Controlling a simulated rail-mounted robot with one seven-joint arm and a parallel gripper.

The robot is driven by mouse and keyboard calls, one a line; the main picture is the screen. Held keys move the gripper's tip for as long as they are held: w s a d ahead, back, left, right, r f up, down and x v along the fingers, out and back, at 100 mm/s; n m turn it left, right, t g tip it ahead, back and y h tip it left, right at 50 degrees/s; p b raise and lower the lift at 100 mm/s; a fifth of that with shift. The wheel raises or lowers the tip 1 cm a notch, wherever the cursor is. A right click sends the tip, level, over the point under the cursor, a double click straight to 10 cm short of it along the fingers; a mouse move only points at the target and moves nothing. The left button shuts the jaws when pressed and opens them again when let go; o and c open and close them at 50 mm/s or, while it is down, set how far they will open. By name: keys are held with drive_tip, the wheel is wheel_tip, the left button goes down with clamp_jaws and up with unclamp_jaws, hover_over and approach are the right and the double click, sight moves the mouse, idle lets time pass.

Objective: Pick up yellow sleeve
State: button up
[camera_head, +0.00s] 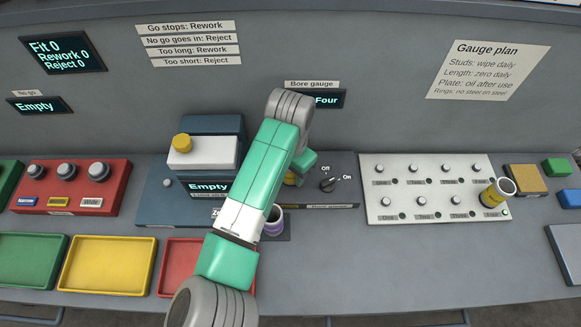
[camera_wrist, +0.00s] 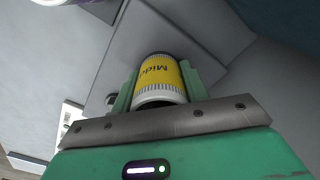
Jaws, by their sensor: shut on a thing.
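My gripper (camera_wrist: 158,78) is shut on a yellow sleeve (camera_wrist: 160,72) with white ends and dark lettering that starts "Midd". I cannot tell whether the sleeve touches the gauge. A sleeve with a purple band (camera_head: 273,222) stands partly behind my arm.
An on/off knob (camera_head: 327,185) is just right of the gripper. The blue machine with a yellow button (camera_head: 182,143) stands left of my arm. Green, yellow (camera_head: 107,291) and red trays line the front left. The front right of the bench (camera_head: 420,265) is clear.

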wheel_tip(320, 180, up, 10)
drive_tip(key=p, duration=0.2)
drive_tip(key=shift+p, duration=0.35)
drive_tip(key=shift+r, duration=0.15)
wheel_tip(320, 180, up, 4)
drive_tip(key=p, duration=0.5)
drive_tip(key=shift+r, duration=0.15)
idle(0.5)
